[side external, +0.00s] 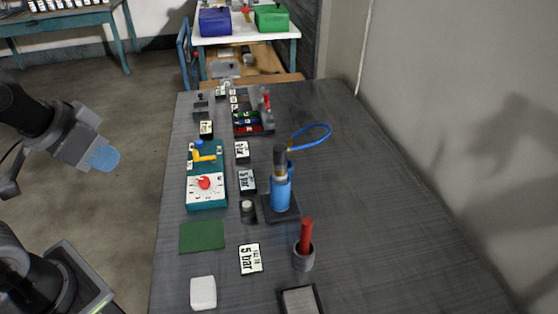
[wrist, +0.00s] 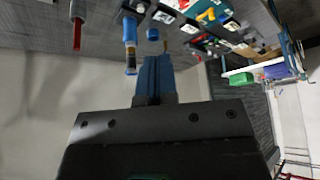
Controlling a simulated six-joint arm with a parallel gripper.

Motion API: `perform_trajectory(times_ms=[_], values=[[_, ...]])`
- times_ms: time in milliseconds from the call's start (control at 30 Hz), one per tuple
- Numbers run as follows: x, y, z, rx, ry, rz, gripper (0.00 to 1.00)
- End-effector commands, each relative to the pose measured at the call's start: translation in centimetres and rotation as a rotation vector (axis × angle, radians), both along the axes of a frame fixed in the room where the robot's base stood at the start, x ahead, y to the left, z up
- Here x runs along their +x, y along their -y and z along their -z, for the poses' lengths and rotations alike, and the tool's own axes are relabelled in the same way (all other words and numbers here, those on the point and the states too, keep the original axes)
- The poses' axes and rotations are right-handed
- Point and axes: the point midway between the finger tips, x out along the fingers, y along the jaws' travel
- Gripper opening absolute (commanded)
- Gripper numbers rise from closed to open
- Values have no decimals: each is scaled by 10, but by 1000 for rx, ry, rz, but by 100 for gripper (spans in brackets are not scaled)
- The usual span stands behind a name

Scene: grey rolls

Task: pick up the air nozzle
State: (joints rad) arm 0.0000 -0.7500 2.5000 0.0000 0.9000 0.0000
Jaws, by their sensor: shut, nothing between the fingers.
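The air nozzle appears to be the upright blue cylinder (side external: 281,193) with a dark and brass-coloured top and a looped blue hose. It stands on a dark square base on the table. In the wrist view the blue cylinder (wrist: 130,32) shows inverted, beyond my fingers. My gripper (side external: 103,158) is at the left in the side view, above the floor and off the table's left edge, well apart from the nozzle. Its blue fingers (wrist: 153,70) are together and empty in the wrist view.
A red-handled tool (side external: 306,236) stands in a grey cup in front of the nozzle. A teal panel (side external: 207,200) with a red knob and yellow valve lies left of it. Several "5 bar" cards (side external: 250,258) and a green mat (side external: 202,237) lie nearby. The table's right side is clear.

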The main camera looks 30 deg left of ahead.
Motion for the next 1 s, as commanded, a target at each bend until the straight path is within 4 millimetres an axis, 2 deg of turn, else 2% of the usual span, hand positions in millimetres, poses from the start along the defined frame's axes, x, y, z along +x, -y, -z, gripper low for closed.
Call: perform_trajectory(times_ms=[433,1000], values=[[0,0,0,0,0,0,0],[0,0,0,0,0,0,54]])
